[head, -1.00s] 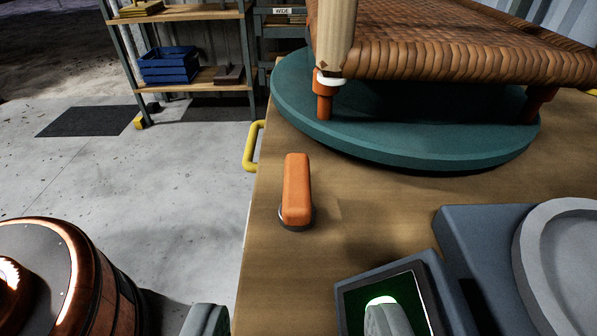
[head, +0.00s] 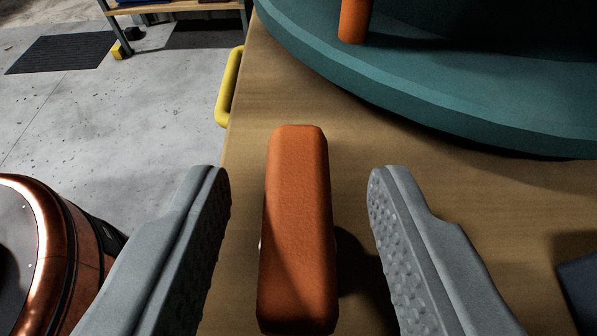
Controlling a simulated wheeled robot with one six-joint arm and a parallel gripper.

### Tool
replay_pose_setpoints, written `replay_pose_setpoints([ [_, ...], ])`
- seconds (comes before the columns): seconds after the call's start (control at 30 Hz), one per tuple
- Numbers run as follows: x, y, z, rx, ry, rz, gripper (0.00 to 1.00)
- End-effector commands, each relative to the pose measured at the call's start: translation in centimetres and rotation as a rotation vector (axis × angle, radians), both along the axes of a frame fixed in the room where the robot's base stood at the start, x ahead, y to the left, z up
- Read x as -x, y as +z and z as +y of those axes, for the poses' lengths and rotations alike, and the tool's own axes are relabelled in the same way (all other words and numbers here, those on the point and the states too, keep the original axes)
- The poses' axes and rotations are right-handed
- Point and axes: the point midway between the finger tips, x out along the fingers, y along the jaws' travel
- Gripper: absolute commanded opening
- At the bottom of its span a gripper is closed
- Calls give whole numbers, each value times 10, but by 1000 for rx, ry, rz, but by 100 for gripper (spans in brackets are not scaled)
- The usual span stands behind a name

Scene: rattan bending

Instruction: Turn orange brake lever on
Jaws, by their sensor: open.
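The orange brake lever (head: 297,225) is a long rounded block on the wooden table, near its left edge. It points away from me, with its far end toward the teal turntable. My gripper (head: 299,185) is open, with one grey finger to the left of the lever and one to the right. A gap shows between the lever and each finger. The lever's pivot underneath is mostly hidden.
The teal turntable (head: 440,95) stands beyond the lever, with an orange post (head: 354,20) on it. A yellow handle (head: 229,88) is at the table's (head: 285,75) left edge. A copper-coloured round body (head: 50,240) is at lower left. A dark box edge (head: 580,280) is at lower right.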

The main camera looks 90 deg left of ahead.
Motion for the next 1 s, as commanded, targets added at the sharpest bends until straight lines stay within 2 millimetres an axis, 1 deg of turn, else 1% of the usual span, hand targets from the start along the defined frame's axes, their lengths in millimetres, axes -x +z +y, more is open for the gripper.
replay_pose_setpoints([
  [0.23, 0, 0, 1, 0, 0, 0, 42],
  [0.27, 0, 0, 1, 0, 0, 0, 40],
  [0.4, 0, 0, 1, 0, 0, 0, 12],
  [0.47, 0, 0, 1, 0, 0, 0, 1],
  [0.77, 1, 0, 1, -1, -22, 0, 0],
  [1.0, 3, 0, 1, 0, -133, 0, 0],
])
